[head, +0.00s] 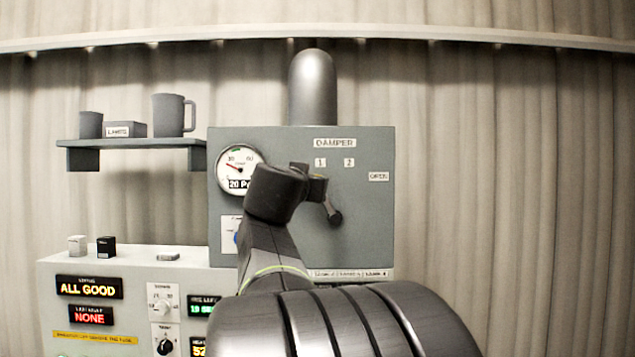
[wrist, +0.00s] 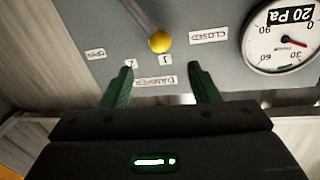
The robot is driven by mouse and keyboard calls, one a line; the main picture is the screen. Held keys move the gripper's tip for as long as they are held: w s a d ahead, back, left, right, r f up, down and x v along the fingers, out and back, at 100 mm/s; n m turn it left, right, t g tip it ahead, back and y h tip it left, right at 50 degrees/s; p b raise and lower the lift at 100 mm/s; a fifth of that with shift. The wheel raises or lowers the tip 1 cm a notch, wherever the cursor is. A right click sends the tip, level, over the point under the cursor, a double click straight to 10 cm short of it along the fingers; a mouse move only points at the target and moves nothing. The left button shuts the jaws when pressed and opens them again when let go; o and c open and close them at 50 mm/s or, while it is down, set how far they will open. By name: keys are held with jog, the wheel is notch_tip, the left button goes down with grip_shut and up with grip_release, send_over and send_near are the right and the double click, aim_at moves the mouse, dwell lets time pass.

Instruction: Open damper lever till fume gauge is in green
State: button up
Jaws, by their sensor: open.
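The grey damper box (head: 370,240) hangs on the wall in the head view. Its lever (head: 333,211) shows only at its dark lower end; my gripper hides the rest. In the wrist view, which is upside down, the lever's yellow knob (wrist: 160,42) is close to the 1 mark, between the CLOSED label (wrist: 209,37) and the OPEN label (wrist: 96,54). My gripper (wrist: 160,72) is open, its fingers on either side of the knob's line, apparently not touching it. The fume gauge (head: 238,168) reads 20 Pa; it also shows in the wrist view (wrist: 285,38). Its red needle is outside the green band.
A shelf (head: 130,143) with mugs and a box is left of the damper box. A control panel (head: 130,265) with lit displays and knobs stands below it. A pipe (head: 312,88) rises from the box top. The wall to the right is clear.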

jog(key=w+p, duration=0.1)
jog(key=w, duration=0.2)
jog(key=w+d+p, duration=0.1)
jog(key=w, duration=0.3)
jog(key=w+d+p, duration=0.1)
jog(key=w, duration=0.3)
jog(key=shift+p, duration=0.3)
jog(key=shift+s, duration=0.1)
grip_shut()
jog(key=shift+d, duration=0.1)
